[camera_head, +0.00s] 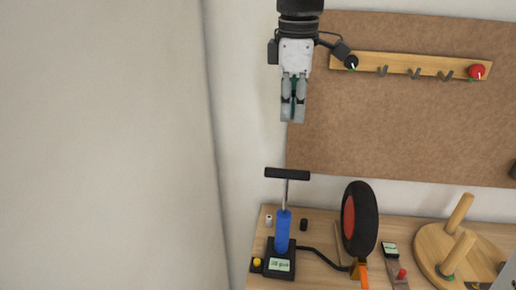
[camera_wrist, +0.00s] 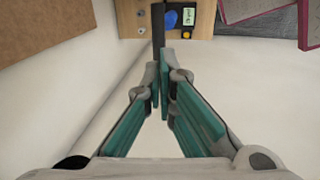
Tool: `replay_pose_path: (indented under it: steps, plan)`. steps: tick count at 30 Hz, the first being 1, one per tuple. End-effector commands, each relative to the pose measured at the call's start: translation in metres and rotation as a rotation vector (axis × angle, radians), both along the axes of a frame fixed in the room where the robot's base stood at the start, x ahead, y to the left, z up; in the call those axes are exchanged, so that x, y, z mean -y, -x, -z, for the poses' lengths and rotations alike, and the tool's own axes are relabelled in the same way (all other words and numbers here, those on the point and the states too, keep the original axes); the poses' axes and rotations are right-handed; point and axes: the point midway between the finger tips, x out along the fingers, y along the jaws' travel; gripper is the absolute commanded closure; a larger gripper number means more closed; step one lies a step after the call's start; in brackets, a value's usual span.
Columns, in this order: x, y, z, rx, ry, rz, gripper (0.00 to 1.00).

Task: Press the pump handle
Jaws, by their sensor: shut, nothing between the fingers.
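The pump has a black T-shaped handle (camera_head: 287,174) on a thin metal rod, raised above a blue barrel (camera_head: 283,231) on a black base. It stands upright on the wooden bench. My gripper (camera_head: 292,117) is shut and empty, pointing down, above the handle with a clear gap between them. In the wrist view my gripper's fingertips (camera_wrist: 160,66) are together. The handle (camera_wrist: 158,25) shows there as a dark bar just beyond the tips, and part of the blue barrel (camera_wrist: 171,19) shows beside it.
The wooden bench (camera_head: 325,277) also bears a black wheel with a red hub (camera_head: 360,218), joined to the pump by a black hose. A round wooden stand with pegs (camera_head: 457,250) is at right. A brown board with a hook rail (camera_head: 415,66) hangs behind.

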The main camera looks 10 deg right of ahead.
Motion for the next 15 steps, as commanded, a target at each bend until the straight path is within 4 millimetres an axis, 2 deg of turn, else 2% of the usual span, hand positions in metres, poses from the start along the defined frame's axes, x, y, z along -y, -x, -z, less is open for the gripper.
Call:
replay_pose_path:
  steps: [15]
  plan:
    - [0.0002,0.0003,0.0006,-0.003,0.005,-0.034,1.00]
